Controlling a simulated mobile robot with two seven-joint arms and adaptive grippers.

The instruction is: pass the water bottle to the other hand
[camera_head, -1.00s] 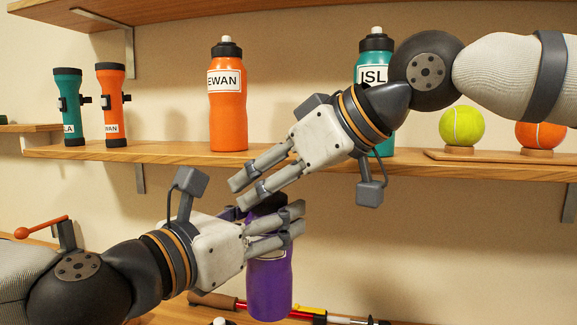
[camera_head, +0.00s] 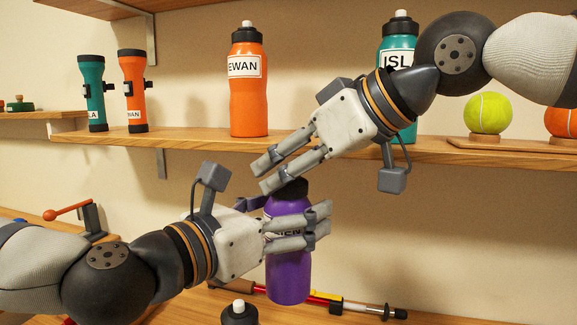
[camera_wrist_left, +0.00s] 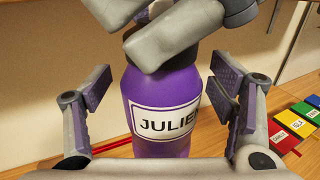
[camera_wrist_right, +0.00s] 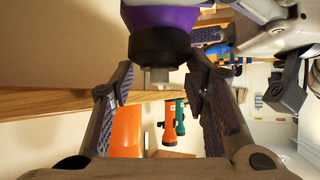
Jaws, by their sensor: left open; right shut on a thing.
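The purple water bottle (camera_head: 288,276) hangs upright below the shelf, over the lower surface. My right gripper (camera_head: 266,173), coming in from the upper right, is shut on its dark cap. In the right wrist view the black cap (camera_wrist_right: 160,42) sits between the two fingers. My left gripper (camera_head: 298,224) is open around the upper body, its fingers on either side. In the left wrist view the bottle's label (camera_wrist_left: 168,118) reads JULIE, its end cut off, and gaps show between bottle and fingers. The right fingers hide part of the bottle's top.
The shelf (camera_head: 190,137) behind holds an orange bottle (camera_head: 249,95), a teal bottle (camera_head: 397,40), two flashlights and balls, including a tennis ball (camera_head: 487,113). Below are a dark-capped bottle (camera_head: 239,313) and a rod-like tool (camera_head: 355,307). Coloured name tiles (camera_wrist_left: 292,125) lie at right in the left wrist view.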

